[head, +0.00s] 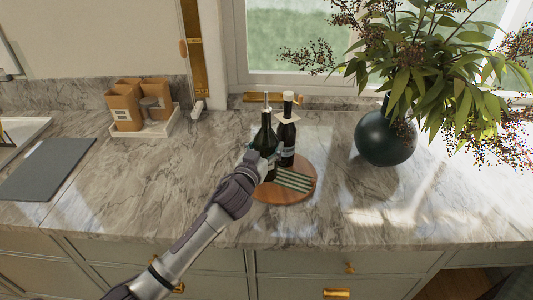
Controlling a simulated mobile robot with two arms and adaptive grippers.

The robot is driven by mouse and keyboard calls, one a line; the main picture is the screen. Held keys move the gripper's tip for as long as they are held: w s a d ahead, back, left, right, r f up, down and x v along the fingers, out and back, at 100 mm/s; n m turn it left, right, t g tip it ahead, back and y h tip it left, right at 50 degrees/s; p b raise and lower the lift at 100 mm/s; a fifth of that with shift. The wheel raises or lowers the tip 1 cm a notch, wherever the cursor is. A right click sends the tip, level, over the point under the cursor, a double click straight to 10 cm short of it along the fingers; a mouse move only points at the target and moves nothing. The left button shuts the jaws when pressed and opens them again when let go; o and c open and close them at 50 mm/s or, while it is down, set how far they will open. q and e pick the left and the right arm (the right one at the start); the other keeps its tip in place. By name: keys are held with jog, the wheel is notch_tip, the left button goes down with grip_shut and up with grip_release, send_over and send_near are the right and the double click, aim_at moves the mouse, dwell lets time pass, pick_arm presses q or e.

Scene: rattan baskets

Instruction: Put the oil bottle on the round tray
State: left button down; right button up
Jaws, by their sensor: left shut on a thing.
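The oil bottle (266,133), dark green with a thin pourer on top, stands upright at the left part of the round wooden tray (305,195). My left gripper (256,160) is shut on the oil bottle from the front left and hides part of its lower body. I cannot tell whether the bottle's base touches the tray. A second dark bottle (287,136) with a pale collar stands on the tray just right of the oil bottle. A green striped cloth (294,180) lies at the tray's front. My right gripper is not in view.
A dark round vase (384,138) with a leafy plant stands to the right. A white tray (147,128) with brown paper boxes stands back left, and a grey board (48,170) lies at far left. The marble counter (150,190) is clear left of the arm.

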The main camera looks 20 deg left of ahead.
aim_at(266, 155)
pick_arm(q)
jog(key=shift+d+f, duration=0.1)
jog(key=shift+f, duration=1.3)
jog(key=shift+f, duration=0.1)
jog(key=c, duration=0.5)
grip_release()
jog(key=shift+f, duration=0.15)
jog(key=o, duration=0.4)
jog(key=shift+s, duration=0.1)
jog(key=shift+c, duration=0.2)
